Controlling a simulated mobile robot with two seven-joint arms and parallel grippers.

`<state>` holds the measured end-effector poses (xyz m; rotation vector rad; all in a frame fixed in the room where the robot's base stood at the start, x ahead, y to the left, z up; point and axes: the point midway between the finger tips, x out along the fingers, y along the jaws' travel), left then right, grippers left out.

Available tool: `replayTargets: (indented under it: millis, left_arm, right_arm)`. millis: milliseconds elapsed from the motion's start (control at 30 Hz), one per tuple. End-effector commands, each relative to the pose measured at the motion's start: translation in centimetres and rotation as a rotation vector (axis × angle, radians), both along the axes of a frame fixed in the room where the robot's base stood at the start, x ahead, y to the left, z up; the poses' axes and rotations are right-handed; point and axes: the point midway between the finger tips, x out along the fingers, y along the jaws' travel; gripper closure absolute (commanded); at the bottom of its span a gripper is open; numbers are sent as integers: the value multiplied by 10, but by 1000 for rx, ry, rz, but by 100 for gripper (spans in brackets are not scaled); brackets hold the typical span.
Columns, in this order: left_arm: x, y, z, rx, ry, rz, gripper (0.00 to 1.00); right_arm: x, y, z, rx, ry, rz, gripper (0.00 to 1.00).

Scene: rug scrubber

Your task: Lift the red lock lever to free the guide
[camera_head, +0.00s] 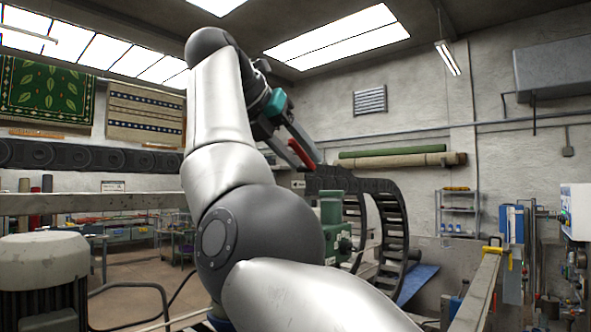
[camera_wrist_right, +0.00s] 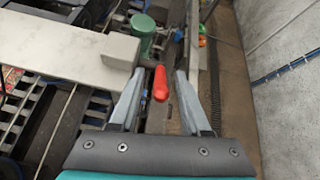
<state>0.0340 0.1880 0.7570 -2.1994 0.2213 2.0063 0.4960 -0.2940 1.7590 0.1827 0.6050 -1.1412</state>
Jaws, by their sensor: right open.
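The red lock lever (camera_wrist_right: 160,84) shows in the right wrist view as a short red bar, pointing toward the camera between my right gripper's (camera_wrist_right: 159,78) fingertips. The fingers stand apart on both sides of it, with a visible gap on each side. In the head view the red lever (camera_head: 301,153) shows beside the fingers of my right gripper (camera_head: 308,147). My right arm covers the middle of that view. The guide cannot be clearly made out. My left gripper is not in view.
A green machine housing (camera_head: 334,212) and a black cable chain (camera_head: 392,215) are close to my right arm. A pale beam (camera_wrist_right: 80,45) lies left of the fingers in the wrist view. A wall (camera_wrist_right: 285,75) stands at the right.

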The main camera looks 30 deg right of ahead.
Motion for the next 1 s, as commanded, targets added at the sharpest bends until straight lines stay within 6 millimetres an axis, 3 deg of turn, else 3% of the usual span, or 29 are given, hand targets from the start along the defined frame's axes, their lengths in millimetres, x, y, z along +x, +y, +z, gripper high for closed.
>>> replayTargets:
  millis: [1000]
  left_arm:
    - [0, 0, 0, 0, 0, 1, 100]
  right_arm:
    - [-2, 6, -20, -428, -143, 1, 53]
